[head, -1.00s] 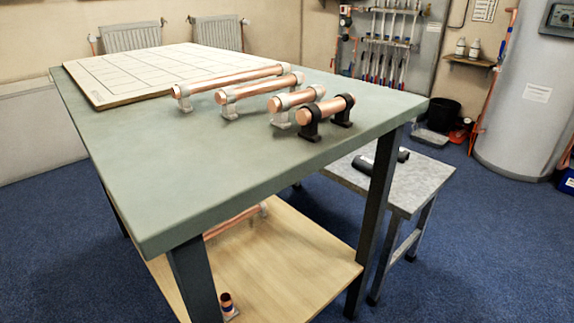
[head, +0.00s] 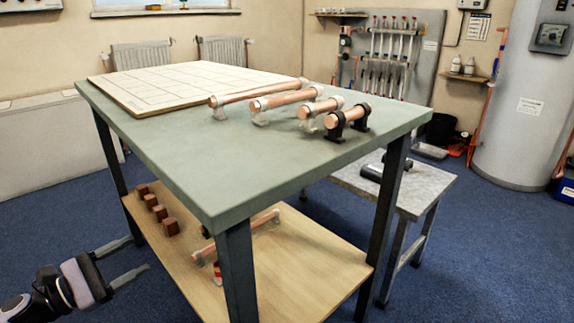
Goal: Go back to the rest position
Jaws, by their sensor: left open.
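My left gripper (head: 140,252) shows at the lower left, in front of the table's left side. Its two fingers are apart and point right, with nothing between them. It hangs over the blue floor, below the tabletop and to the left of the lower shelf (head: 310,262). It looks clear of the table, though the gap is hard to judge. My right gripper is not in view.
The green table (head: 190,145) bears a gridded board (head: 165,85) and several copper pipes (head: 345,117) in clips. Its shelf holds brown blocks (head: 160,212) and a clipped pipe (head: 235,232). A low grey bench (head: 425,185) stands right. Floor at front left is free.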

